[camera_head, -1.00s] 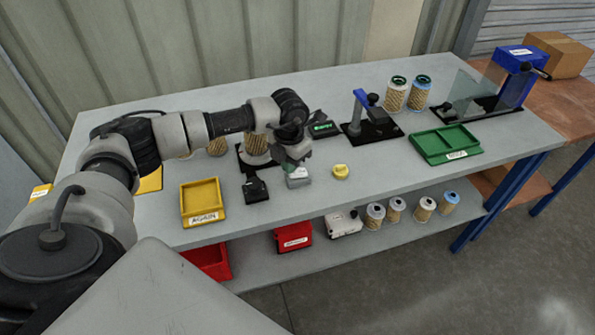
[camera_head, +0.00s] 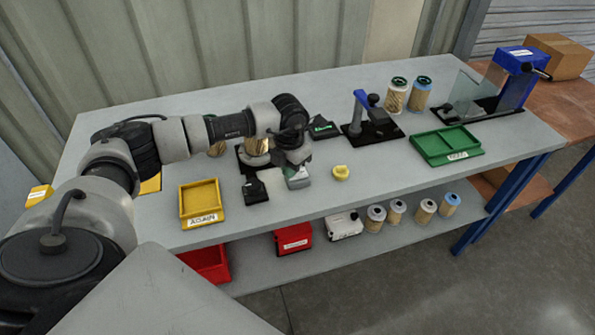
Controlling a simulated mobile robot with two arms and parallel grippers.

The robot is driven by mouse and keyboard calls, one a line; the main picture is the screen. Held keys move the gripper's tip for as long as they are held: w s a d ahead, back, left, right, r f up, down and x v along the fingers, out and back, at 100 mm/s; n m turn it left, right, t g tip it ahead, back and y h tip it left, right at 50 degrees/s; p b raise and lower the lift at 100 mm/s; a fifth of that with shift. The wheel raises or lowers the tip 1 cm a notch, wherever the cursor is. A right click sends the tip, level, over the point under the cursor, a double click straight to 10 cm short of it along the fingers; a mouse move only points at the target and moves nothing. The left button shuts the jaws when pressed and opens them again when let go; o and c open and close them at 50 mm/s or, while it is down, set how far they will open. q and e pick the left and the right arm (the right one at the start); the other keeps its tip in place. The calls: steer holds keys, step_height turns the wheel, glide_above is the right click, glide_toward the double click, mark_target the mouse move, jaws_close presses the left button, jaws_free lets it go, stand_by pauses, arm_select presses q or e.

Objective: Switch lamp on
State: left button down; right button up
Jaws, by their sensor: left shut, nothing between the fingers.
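My left gripper (camera_head: 297,160) reaches in from the left and points down over a small grey box (camera_head: 299,182) near the front of the bench. Its fingers are shut and empty, at or just above the box top; I cannot tell if they touch. The box is partly hidden by the gripper. Left of it is a small black device (camera_head: 255,191). Behind my wrist, a filter cartridge (camera_head: 257,147) stands on a black base, partly hidden by my arm, and looks pale and bright. I cannot tell for sure which thing is the lamp. My right gripper is not in view.
A yellow knob-like piece (camera_head: 341,172) lies close right of the grey box. A yellow tray (camera_head: 218,207) is to the left, a green tray (camera_head: 425,149) to the right. A black stand with a blue post (camera_head: 358,108) and a small display (camera_head: 322,127) are behind.

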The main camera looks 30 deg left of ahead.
arm_select(q)
steer(key=shift+r+p, duration=2.25)
steer(key=shift+r, duration=1.25)
